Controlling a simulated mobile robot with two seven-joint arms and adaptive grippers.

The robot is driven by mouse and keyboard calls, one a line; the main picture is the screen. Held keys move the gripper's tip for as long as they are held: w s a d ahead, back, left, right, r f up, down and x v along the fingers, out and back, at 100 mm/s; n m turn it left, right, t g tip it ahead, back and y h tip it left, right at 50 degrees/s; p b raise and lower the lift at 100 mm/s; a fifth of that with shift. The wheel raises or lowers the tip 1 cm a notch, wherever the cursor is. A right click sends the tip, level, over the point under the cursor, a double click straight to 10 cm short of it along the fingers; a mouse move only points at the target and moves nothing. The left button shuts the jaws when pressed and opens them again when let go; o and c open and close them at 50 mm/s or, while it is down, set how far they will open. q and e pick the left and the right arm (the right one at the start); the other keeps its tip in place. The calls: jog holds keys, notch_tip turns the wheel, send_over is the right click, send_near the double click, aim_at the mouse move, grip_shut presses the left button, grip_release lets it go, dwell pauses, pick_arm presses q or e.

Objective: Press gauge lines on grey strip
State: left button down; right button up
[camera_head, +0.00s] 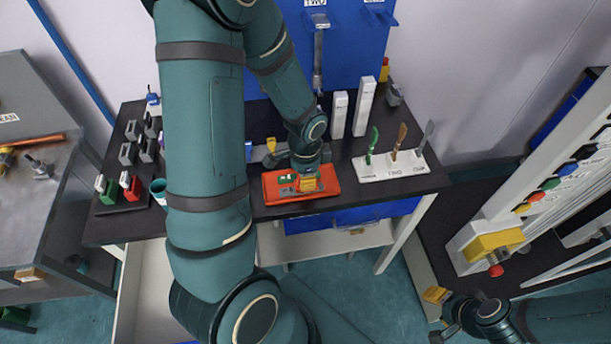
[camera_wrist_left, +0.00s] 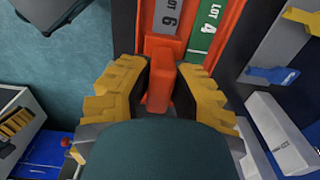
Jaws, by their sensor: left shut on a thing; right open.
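An orange-red tray (camera_head: 330,190) lies at the front of the black bench. A grey strip marked LOT 6 (camera_wrist_left: 170,14) lies in it, beside a green strip marked LOT 4 (camera_wrist_left: 207,28); the green one also shows in the head view (camera_head: 288,178). My left gripper (camera_head: 308,184) is low over the tray. In the left wrist view its yellow fingers (camera_wrist_left: 160,85) are on both sides of an orange-red block (camera_wrist_left: 161,62) and shut on it. I cannot tell whether the block is part of the tray. My right gripper (camera_head: 441,312) is open at the lower right, away from the bench.
A white stand (camera_head: 390,172) with upright green, brown and grey pieces is right of the tray. White blocks (camera_head: 364,105) stand behind. A black rack (camera_head: 125,205) with clips and a teal cup (camera_head: 158,190) are at left. A white frame with coloured knobs (camera_head: 535,197) stands at right.

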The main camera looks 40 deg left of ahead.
pick_arm(q)
jog(key=shift+r, duration=0.1)
jog(key=shift+r+p, duration=2.8)
jog(key=shift+r, duration=0.65)
